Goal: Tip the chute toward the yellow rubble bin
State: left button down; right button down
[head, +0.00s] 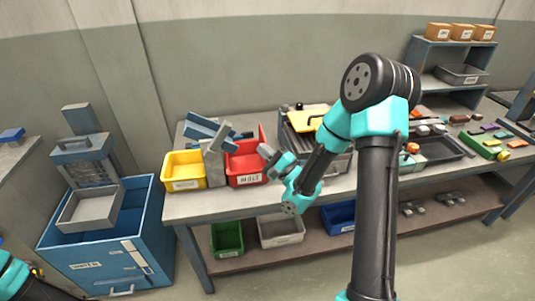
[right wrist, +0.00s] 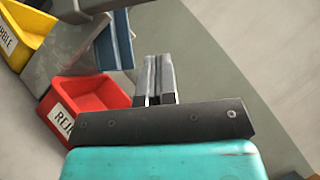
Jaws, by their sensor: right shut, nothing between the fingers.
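The blue chute (head: 207,128) sits on a grey stand (head: 213,165) on the workbench, between two bins. It appears to slope down to the right, over the red bin. The yellow bin (head: 184,170) stands left of the stand; its label, ending in "BBLE", shows in the right wrist view (right wrist: 30,30). The red bin (head: 246,165) stands right of the stand. My right gripper (head: 266,151) is shut and empty, by the red bin's right side, apart from the chute. Its fingers (right wrist: 157,80) point past part of the blue chute (right wrist: 115,42). My left gripper is out of view.
A grey machine with a yellow plate (head: 307,120) stands just right of my right gripper. A blue cabinet (head: 105,240) with a grey tray stands left of the bench. Trays with parts lie at the right.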

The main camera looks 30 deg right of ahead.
jog(key=w+a+r, duration=0.4)
jog(key=w+a, duration=0.1)
jog(key=w, duration=0.1)
jog(key=shift+w+r, duration=0.25)
jog(key=shift+r, duration=0.1)
jog(key=shift+a, duration=0.15)
